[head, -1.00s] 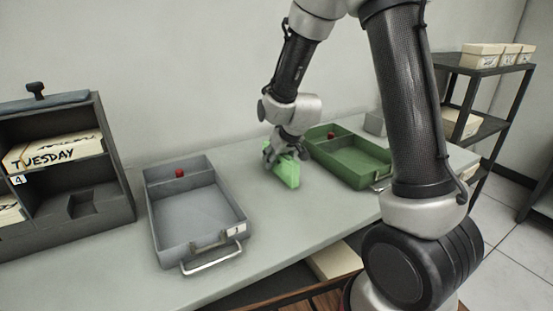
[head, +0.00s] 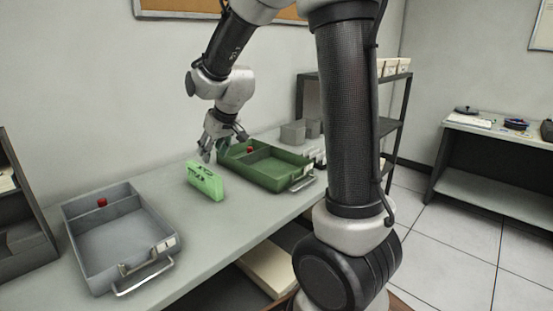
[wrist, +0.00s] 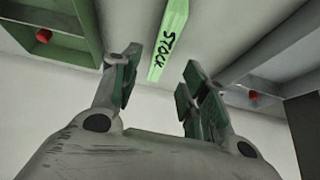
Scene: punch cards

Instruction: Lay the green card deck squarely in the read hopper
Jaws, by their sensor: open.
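The green card deck (head: 205,181) stands on its long narrow edge on the grey table, between the grey tray and the green tray. Dark writing shows on it. In the wrist view the deck (wrist: 168,42) reads "STOCK" and lies beyond my fingertips. My gripper (head: 222,143) is open and empty, raised above and behind the deck, apart from it. Its two spread fingers also show in the wrist view (wrist: 160,78). I cannot tell for certain which thing is the read hopper.
A grey tray (head: 75,240) with a red knob and front handle is at left. A green tray (head: 285,174) with a red knob is right of the deck. A dark cabinet (head: 30,240) is cut off at the left edge. Grey blocks (head: 293,133) stand behind the green tray.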

